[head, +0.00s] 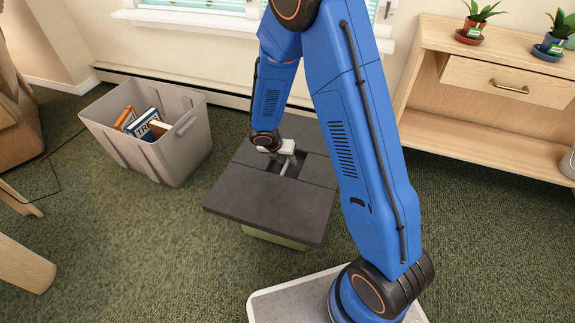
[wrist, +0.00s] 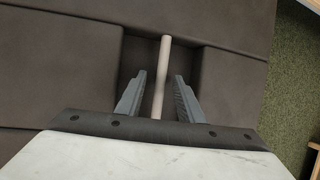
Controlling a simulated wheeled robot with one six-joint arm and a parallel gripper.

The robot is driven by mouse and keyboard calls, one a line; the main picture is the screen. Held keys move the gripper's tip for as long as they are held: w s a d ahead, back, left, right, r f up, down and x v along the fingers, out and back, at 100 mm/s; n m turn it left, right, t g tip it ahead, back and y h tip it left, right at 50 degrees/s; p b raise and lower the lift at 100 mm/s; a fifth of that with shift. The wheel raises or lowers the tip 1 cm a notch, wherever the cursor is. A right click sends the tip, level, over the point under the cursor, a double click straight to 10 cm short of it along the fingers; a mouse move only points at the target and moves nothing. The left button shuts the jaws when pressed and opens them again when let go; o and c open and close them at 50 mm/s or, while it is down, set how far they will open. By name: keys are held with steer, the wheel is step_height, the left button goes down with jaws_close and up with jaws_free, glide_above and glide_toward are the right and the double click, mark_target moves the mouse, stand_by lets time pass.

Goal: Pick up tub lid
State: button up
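The tub lid (head: 262,205) is a large dark grey panelled slab resting on a pale green tub (head: 275,239), most of which is hidden. A light bar handle (wrist: 162,75) crosses a recess in the lid. My gripper (head: 286,165) is over this recess, pointing down. In the wrist view my gripper (wrist: 160,78) is open, one finger on each side of the bar. A gap shows between the bar and each finger. The lid (wrist: 225,25) fills most of that view. Part of the lid is hidden behind my arm in the head view.
A grey bin (head: 165,160) with several books stands left of the lid. A wooden sideboard (head: 480,125) with potted plants (head: 473,22) is at the right. Wooden furniture legs (head: 22,262) show at the lower left. Green carpet (head: 150,265) is clear in front.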

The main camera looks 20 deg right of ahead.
jaws_close()
